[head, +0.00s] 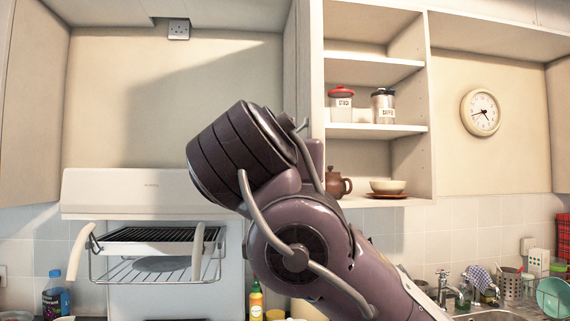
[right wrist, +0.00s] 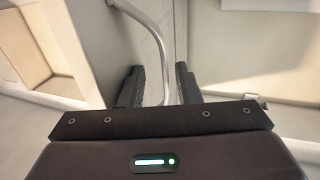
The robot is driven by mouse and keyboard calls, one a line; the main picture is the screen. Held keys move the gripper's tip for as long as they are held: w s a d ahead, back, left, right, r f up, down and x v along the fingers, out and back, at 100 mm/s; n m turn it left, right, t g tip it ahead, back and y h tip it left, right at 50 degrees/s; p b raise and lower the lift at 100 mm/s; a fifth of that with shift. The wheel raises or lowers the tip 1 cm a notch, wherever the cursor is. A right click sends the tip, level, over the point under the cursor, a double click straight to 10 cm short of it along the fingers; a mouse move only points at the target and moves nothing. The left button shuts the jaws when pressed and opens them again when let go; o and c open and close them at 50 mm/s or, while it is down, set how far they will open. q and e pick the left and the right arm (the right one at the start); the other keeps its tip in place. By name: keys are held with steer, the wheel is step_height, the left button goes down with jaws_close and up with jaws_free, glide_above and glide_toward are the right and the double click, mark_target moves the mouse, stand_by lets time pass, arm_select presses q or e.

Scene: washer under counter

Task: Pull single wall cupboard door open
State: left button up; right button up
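A pale wall cupboard panel (head: 304,60) stands upright behind my raised right arm in the head view, seen at a steep angle. I cannot tell whether it is the door or the cupboard's side. In the right wrist view a curved metal handle (right wrist: 155,35) stands out from a pale panel (right wrist: 116,50). Its lower part runs between the two black fingers of my right gripper (right wrist: 160,87). The fingers are apart, one on each side of the bar, with no clear grip on it. In the head view the fingers are mostly hidden behind my wrist. My left gripper is not in view.
Open shelves (head: 375,130) with jars (head: 341,103), a teapot (head: 338,184) and a bowl (head: 387,186) adjoin the panel on the right. A cooker with a grill rack (head: 150,247) stands lower left. Another wall cupboard (head: 30,110) is at the far left.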

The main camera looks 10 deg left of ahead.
steer(key=s+b, duration=0.3)
steer(key=s, duration=0.5)
stand_by(0.6)
